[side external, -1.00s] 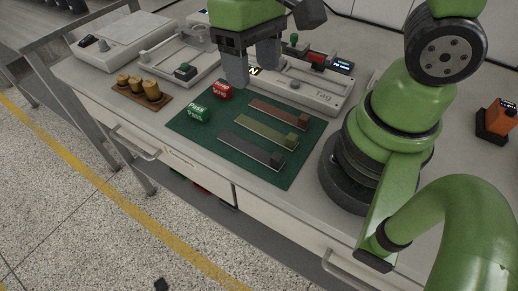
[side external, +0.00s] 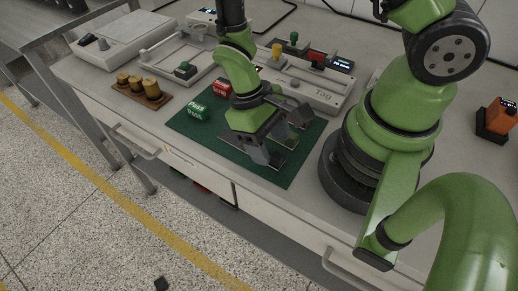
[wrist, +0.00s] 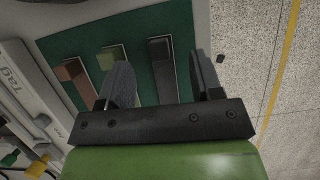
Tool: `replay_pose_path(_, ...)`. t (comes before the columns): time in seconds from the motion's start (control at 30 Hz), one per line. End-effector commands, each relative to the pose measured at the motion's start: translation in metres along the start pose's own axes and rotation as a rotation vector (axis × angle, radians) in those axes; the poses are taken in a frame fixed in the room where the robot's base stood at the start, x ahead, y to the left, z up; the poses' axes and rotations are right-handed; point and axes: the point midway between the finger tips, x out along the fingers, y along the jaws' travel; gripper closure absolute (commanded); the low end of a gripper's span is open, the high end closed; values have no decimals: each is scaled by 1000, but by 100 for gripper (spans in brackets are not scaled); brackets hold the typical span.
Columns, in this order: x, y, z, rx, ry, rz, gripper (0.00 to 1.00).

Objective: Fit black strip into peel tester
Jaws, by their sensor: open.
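The black strip (wrist: 161,50) lies on the green mat, with a dark block at one end. In the wrist view it runs between the two fingers of my gripper (wrist: 161,66), which are apart and do not visibly touch it. In the side view my gripper (side external: 262,155) is low over the front of the mat, and the arm and fingers cover much of the strip. The peel tester (side external: 310,90), marked "Tag", stands behind the mat. Part of it also shows at the left of the wrist view (wrist: 25,85).
An olive strip (wrist: 112,58) and a red-brown strip (wrist: 74,72) lie beside the black one on the mat (side external: 190,128). A green Pass block (side external: 194,111) and a red block (side external: 222,88) stand at its left. Brass weights (side external: 137,85) sit farther left.

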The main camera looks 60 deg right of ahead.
Motion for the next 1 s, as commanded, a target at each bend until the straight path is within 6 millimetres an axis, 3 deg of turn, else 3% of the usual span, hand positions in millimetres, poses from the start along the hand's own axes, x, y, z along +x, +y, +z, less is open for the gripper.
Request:
replay_pose_path(0.2, 24, 0, 0, 0, -3, 3, 40)
replay_pose_path(0.47, 26, 0, 0, 0, 2, 2, 40)
replay_pose_path(0.7, 26, 0, 0, 1, 1, 2, 94)
replay_pose_path(1.0, 25, 0, 0, 1, 1, 2, 94)
